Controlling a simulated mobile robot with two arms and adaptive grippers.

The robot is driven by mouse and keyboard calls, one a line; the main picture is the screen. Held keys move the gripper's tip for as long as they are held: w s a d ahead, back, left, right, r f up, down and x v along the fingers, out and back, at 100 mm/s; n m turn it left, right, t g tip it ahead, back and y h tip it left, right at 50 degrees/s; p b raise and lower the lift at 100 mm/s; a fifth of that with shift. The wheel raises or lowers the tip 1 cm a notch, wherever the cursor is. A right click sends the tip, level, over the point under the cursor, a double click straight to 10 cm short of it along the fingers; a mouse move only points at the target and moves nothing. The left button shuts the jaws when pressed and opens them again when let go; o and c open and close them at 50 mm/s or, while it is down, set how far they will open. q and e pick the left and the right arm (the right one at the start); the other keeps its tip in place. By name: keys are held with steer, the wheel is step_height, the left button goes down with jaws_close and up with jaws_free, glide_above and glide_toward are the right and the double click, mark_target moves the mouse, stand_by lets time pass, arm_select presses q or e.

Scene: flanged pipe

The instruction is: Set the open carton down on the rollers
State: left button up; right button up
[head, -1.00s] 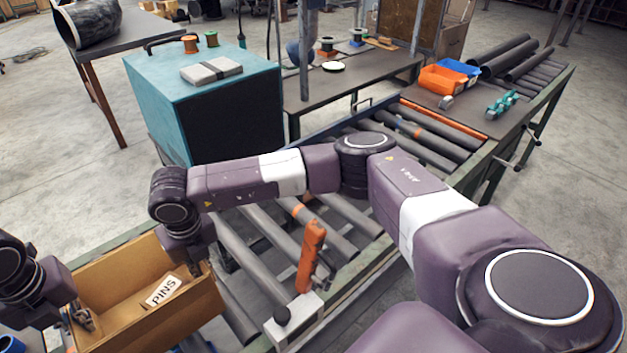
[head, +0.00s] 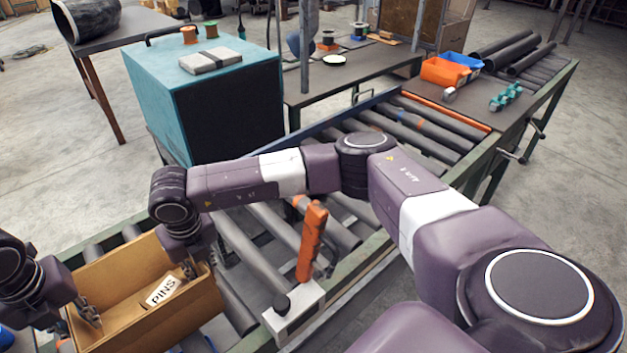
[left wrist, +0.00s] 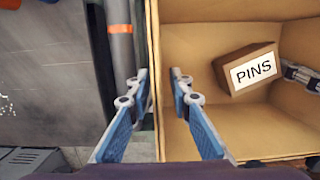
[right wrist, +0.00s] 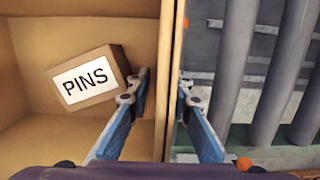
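The open carton (head: 207,302) is a brown box with its top open, at the lower left of the head view. A small box labelled PINS (head: 163,290) lies inside it; it also shows in the left wrist view (left wrist: 246,70) and right wrist view (right wrist: 88,80). My left gripper (left wrist: 160,76) has its fingers on both sides of one carton wall. My right gripper (right wrist: 165,78) straddles the opposite wall. The rollers (head: 235,312) show beside and behind the carton. The carton's underside is hidden, so any gap below cannot be told.
An orange-handled device (head: 311,243) and a white box with a black knob (head: 293,311) stand at the conveyor's near rail, right of the carton. A teal cabinet (head: 160,100) stands beyond. Orange (head: 440,72) and blue bins sit at the conveyor's far end.

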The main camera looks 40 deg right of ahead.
arm_select(q)
steer(key=r, duration=0.3)
steer(key=s+r, duration=0.1)
steer(key=r, duration=0.7)
steer(key=shift+s+r, duration=0.25)
steer(key=shift+s, duration=0.1)
steer(key=shift+r, duration=0.15)
arm_select(e)
steer(key=shift+r, duration=0.1)
steer(key=r, duration=0.4)
steer(key=s+r, duration=0.1)
steer(key=r, duration=0.6)
steer(key=shift+s+r, duration=0.35)
steer(key=shift+s, duration=0.05)
